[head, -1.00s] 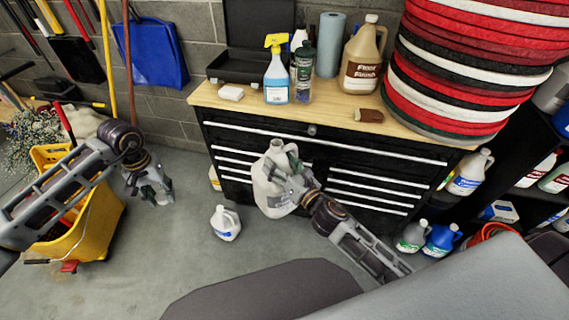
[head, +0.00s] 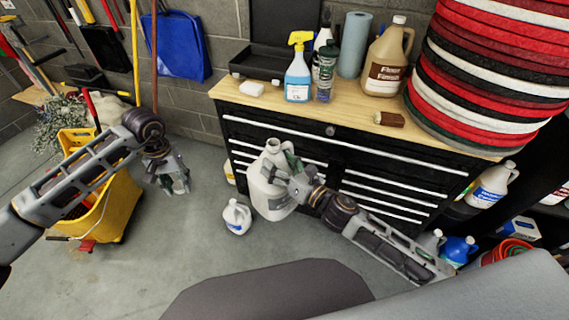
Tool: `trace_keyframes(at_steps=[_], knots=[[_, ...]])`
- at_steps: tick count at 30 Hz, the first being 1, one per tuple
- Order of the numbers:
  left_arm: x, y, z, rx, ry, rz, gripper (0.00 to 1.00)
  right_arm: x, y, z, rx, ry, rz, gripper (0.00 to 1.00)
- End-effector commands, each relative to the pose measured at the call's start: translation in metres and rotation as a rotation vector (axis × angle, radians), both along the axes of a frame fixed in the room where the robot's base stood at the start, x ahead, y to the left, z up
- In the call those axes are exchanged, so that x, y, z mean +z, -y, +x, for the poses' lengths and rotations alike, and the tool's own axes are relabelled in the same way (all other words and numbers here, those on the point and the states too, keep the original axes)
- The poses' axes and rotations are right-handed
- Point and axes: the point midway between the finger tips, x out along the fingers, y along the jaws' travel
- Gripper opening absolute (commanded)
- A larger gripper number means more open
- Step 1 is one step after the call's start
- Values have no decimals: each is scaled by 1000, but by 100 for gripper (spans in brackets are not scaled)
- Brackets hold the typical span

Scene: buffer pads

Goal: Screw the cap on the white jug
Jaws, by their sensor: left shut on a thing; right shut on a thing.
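The white jug (head: 267,198) hangs upright in front of the black cabinet, with its open neck (head: 272,146) bare at the top. My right gripper (head: 281,178) is shut on the jug at its handle side, from the right. My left gripper (head: 179,184) is to the left of the jug, clear of it, pointing down over the floor. It is shut on a small pale thing between its fingertips, which looks like the cap; the fingers hide most of it.
A small white jug (head: 236,217) stands on the floor below. The cabinet top (head: 350,117) holds bottles, a paper roll (head: 354,45) and a stack of pads (head: 490,80). A yellow mop bucket (head: 110,205) stands at left. The floor between bucket and jug is clear.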

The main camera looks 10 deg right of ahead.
Motion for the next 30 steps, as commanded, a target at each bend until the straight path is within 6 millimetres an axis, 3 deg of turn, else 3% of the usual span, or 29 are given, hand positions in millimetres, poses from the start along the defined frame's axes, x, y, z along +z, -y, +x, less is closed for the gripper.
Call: trace_keyframes(at_steps=[13, 30], knots=[[0, 0, 0, 0, 0, 0, 30, 13, -25, -4, 106, 9, 3, 0], [0, 0, 0, 0, 0, 0, 30, 15, -32, -7, 140, 6, 3, 0]])
